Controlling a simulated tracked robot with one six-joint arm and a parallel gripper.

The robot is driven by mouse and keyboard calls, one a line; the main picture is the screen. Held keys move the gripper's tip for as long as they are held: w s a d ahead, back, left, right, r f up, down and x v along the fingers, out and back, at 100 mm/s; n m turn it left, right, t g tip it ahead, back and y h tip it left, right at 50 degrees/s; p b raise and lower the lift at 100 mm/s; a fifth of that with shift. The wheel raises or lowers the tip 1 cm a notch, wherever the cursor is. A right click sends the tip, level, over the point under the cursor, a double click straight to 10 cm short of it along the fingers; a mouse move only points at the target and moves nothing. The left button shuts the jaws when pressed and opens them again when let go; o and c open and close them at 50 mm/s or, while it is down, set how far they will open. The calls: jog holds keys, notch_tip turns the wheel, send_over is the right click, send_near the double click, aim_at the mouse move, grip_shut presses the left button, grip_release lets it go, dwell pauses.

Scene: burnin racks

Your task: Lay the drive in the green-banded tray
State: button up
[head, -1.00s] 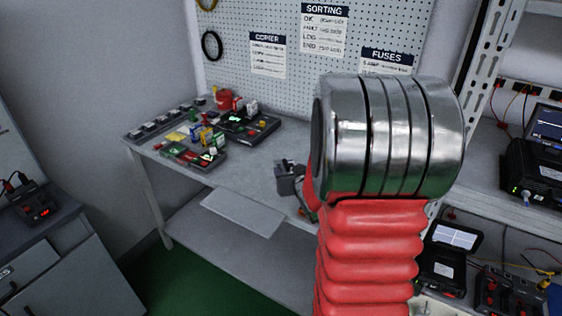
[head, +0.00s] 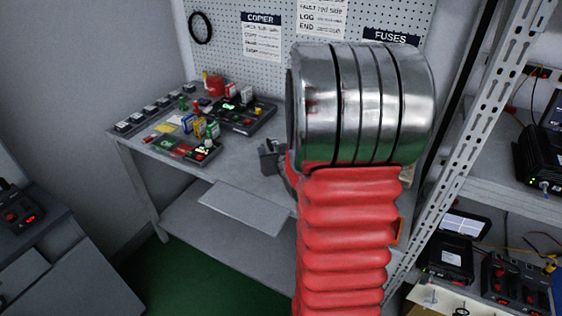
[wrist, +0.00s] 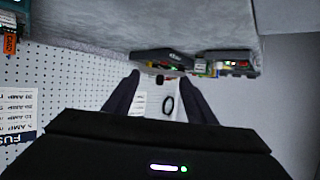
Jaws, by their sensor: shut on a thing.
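My gripper shows in the wrist view (wrist: 161,88) as two dark fingers, apart, pointing toward the far bench. In the head view my red arm and metal wrist hide most of it; only a dark grey part shows left of the arm, above the bench. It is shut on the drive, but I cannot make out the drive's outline. On the bench (head: 235,165) are two dark units with small lit panels: a front one (head: 183,153) with red and green patches and a back one (head: 262,120). I cannot tell a green-banded tray for certain.
Several small coloured items and a red pot (head: 215,86) crowd the bench's back left. The bench's front middle is clear. A pegboard (head: 225,62) with signs stands behind. A perforated rack post (head: 440,180) and shelves with black devices stand at the right.

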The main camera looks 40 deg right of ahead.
send_over(274, 180)
jog(key=shift+d+f, duration=0.1)
jog(key=shift+f, duration=2.75)
jog(key=shift+f, duration=0.1)
jog(key=shift+f, duration=2)
jog(key=o, duration=1.1)
jog(key=shift+r, duration=0.1)
